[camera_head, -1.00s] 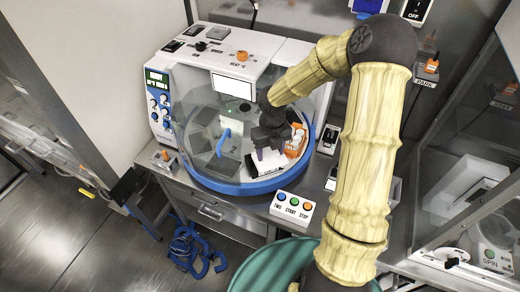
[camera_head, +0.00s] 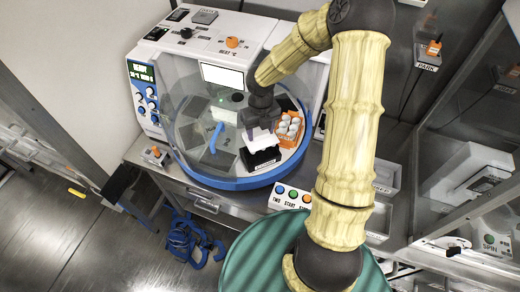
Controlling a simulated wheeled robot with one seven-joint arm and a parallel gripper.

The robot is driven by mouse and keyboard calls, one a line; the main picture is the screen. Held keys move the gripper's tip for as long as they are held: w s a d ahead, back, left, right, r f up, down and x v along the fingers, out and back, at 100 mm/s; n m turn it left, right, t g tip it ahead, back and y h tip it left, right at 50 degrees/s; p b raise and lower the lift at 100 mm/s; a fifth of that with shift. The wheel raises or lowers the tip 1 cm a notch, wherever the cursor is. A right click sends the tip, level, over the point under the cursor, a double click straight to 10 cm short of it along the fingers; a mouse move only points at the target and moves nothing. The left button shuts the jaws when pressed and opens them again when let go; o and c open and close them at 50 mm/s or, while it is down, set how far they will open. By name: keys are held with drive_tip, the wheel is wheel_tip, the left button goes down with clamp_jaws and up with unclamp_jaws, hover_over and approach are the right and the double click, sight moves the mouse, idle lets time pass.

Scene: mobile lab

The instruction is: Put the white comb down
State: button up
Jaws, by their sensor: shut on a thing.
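My gripper (camera_head: 262,120) is over the round turntable with the blue rim (camera_head: 225,184), inside its clear cover. It is shut on a white comb (camera_head: 262,139), which shows just below the fingers. The comb is directly above a black holder (camera_head: 263,159) with a white label on its front. I cannot tell whether the comb touches the holder. The fingertips are small and partly merged with the comb.
An orange rack with white round items (camera_head: 290,128) stands close to the right of the holder. A blue handle (camera_head: 216,137) is on the left of the cover. A button box (camera_head: 291,196) sits in front, and a green drum (camera_head: 262,255) stands nearer.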

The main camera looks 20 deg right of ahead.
sight(261, 139)
drive_tip(key=f, duration=0.4)
drive_tip(key=shift+w+f, duration=0.2)
drive_tip(key=shift+w, duration=0.05)
drive_tip(key=shift+s+r, duration=0.1)
drive_tip(key=shift+s, duration=0.15)
wheel_tip(261, 139, down, 4)
drive_tip(key=shift+w+a+r, duration=0.1)
drive_tip(key=shift+a, duration=0.05)
drive_tip(key=o, duration=1.3)
